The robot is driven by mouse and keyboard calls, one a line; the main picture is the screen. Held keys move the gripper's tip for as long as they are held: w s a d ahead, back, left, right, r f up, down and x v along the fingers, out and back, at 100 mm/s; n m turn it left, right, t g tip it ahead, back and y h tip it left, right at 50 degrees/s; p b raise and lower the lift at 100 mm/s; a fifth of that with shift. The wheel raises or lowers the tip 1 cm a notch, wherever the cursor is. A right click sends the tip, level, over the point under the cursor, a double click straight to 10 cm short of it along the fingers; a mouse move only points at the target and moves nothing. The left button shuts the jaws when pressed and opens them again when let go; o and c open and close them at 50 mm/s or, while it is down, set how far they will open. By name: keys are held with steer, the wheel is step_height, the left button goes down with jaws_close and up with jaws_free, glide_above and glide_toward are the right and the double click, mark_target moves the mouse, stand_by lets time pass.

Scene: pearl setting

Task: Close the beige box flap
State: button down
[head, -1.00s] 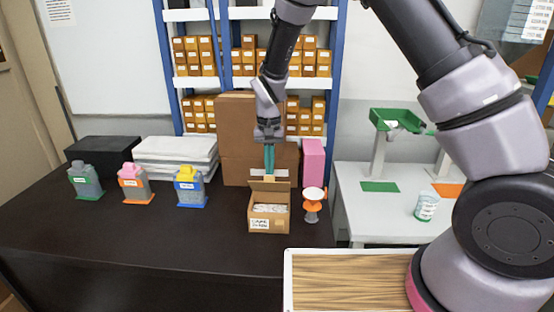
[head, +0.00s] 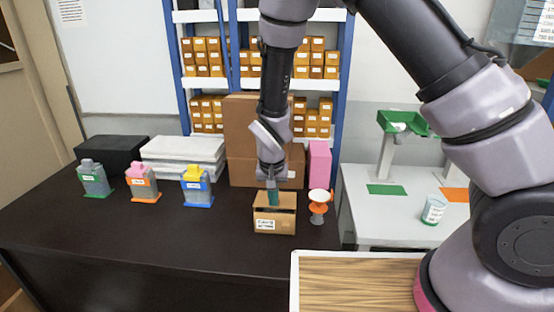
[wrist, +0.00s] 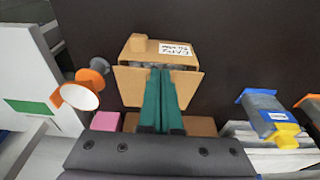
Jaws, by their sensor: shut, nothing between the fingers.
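The beige box (head: 275,222) stands on the dark table with its white label facing my head camera. It also shows in the wrist view (wrist: 140,47), with the label upside down. Its flap (wrist: 129,85) is on the far side from the head camera and shows on both sides of my fingers. A narrow strip of the opening shows between the flap and the labelled side, so the box is not fully covered. My gripper (head: 273,204) points down at the box, its teal fingers (wrist: 161,73) together and empty, over the flap. Whether they touch it is hidden.
An orange-and-white stand (head: 318,205) is close to the box's right. A pink box (head: 319,163) and large brown cartons (head: 242,125) stand behind. Colour-capped bottles (head: 197,187) are to the left, with clear table between. A wood-topped tray (head: 350,280) is in front right.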

steer(key=shift+s+f, duration=0.3)
steer(key=shift+f, duration=0.4)
steer(key=shift+w, duration=0.2)
